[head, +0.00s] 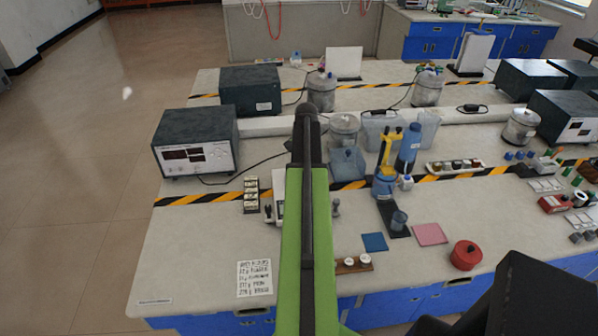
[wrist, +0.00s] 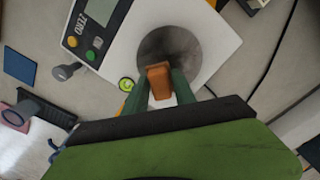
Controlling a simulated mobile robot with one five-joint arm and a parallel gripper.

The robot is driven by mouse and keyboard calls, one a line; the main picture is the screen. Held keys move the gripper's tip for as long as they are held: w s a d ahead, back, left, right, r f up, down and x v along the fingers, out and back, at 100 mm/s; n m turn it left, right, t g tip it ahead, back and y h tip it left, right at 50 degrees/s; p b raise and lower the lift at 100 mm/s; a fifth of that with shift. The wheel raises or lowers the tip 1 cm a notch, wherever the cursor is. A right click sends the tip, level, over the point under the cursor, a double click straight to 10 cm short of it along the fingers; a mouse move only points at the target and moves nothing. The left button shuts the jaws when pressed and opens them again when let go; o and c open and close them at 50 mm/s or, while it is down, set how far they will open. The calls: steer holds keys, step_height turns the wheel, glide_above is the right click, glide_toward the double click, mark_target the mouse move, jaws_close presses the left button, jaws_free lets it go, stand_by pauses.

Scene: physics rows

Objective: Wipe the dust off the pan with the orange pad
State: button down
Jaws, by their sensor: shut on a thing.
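The orange pad (wrist: 158,80) is held between the two green fingers of my gripper (wrist: 160,88) in the wrist view. The round grey pan (wrist: 168,50) lies on a white balance (wrist: 211,22) with a display and coloured buttons. The pan's surface looks dull and darkly smudged. The pad overlaps the near edge of the pan in the picture; I cannot tell whether it touches. In the head view my arm hides the pad, the pan and the gripper; only a white edge of the balance (head: 279,197) shows.
A knobbed weight (wrist: 64,72) stands left of the balance. A blue square (head: 375,242) and a pink square (head: 430,234) lie to the right, near a dark stand (head: 393,219). A row of small items (head: 251,195) stands close on the left. The front left tabletop is mostly clear.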

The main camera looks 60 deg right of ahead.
steer(key=shift+s+d, duration=0.3)
steer(key=shift+s, duration=0.1)
steer(key=shift+r, duration=0.1)
steer(key=shift+d, duration=0.1)
steer(key=shift+w+a, duration=1.25)
steer(key=shift+w, duration=0.25)
steer(key=shift+w+a, duration=1.25)
steer(key=shift+w, duration=0.25)
step_height(320, 180, up, 6)
steer(key=p, duration=0.6)
